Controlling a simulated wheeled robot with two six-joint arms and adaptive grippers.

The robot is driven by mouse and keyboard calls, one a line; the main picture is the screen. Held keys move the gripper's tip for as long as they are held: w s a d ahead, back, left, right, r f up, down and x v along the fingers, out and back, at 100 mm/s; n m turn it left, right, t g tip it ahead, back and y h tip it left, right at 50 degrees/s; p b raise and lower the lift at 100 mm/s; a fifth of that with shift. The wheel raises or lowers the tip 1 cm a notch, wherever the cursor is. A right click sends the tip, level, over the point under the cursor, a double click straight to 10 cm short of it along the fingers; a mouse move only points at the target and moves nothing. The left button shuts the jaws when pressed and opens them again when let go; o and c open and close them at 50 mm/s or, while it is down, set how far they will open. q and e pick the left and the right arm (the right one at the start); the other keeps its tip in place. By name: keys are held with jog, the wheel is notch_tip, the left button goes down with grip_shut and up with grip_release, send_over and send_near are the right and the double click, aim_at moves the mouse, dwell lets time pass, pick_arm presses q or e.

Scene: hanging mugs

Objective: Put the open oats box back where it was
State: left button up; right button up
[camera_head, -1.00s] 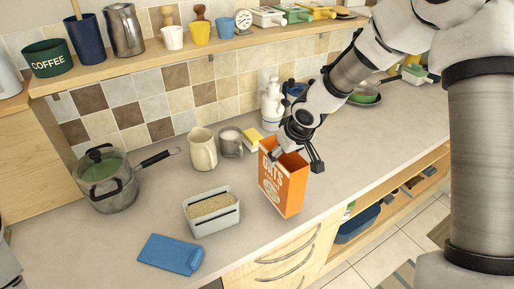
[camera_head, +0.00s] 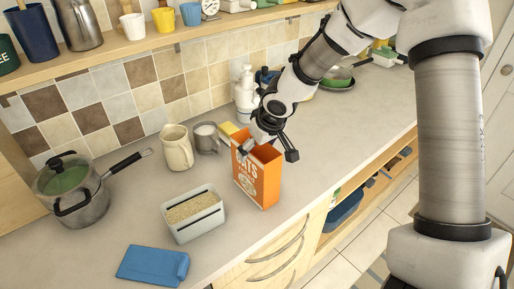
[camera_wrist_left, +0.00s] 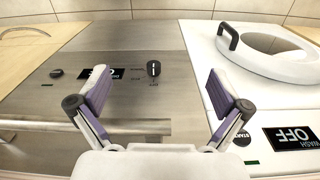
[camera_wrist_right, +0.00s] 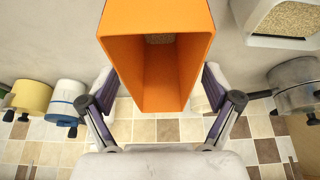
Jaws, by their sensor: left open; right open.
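The open orange oats box (camera_head: 262,183) stands upright on the counter. Its open top and inside show in the right wrist view (camera_wrist_right: 155,75), with a small speckled patch deep in it. My right gripper (camera_head: 268,149) is at the box's top, its open fingers on either side of the box; I cannot tell if they touch it. My left gripper (camera_wrist_left: 160,95) is open and empty in front of an appliance panel, and is outside the head view.
A grey container of oats (camera_head: 196,226) stands left of the box, with a blue folded item (camera_head: 152,265) in front. A cream pitcher (camera_head: 178,149), a metal mug (camera_head: 206,138) and a yellow sponge (camera_head: 228,129) stand behind. A lidded pot (camera_head: 78,200) is at left.

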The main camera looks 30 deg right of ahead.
jog(key=v, duration=1.1)
jog(key=shift+r+b, duration=0.3)
jog(key=shift+r, duration=0.15)
